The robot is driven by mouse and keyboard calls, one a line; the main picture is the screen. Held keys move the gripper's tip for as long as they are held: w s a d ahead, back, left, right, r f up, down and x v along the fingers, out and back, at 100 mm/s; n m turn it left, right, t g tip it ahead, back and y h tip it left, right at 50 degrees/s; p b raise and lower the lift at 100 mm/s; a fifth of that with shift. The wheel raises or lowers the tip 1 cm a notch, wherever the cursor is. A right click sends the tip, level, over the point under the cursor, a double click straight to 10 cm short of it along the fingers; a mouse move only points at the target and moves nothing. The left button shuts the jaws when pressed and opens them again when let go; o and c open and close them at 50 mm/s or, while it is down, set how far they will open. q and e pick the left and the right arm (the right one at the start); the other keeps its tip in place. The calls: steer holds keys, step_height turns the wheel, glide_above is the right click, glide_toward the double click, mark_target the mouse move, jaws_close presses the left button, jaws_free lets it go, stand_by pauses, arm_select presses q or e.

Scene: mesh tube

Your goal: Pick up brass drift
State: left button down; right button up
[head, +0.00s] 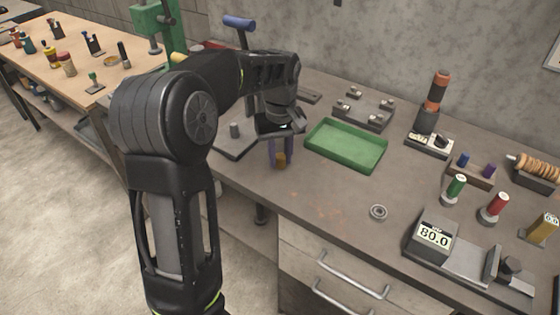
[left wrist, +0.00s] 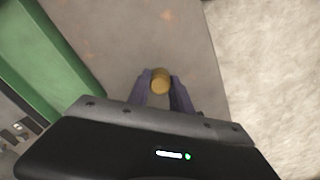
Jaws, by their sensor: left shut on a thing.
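The brass drift (head: 281,160) shows as a short golden-brown piece between the purple fingers of my left gripper (head: 280,150), near the front edge of the grey workbench. In the left wrist view its round brass end (left wrist: 160,82) sits between the two fingertips (left wrist: 160,85). My left gripper is shut on it and points down. The fingers hide most of the drift's length, and I cannot tell whether its lower end touches the bench. My right gripper is not in view.
A green tray (head: 346,146) lies just right of the gripper. An arbor press base (head: 232,146) stands left of it. The bench (head: 318,190) is bare in front of the tray.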

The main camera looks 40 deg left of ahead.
mark_target(279, 156)
arm_select(q)
step_height(279, 156, up, 8)
steer(key=shift+r, duration=0.1)
steer(key=shift+s, duration=0.1)
stand_by(0.7)
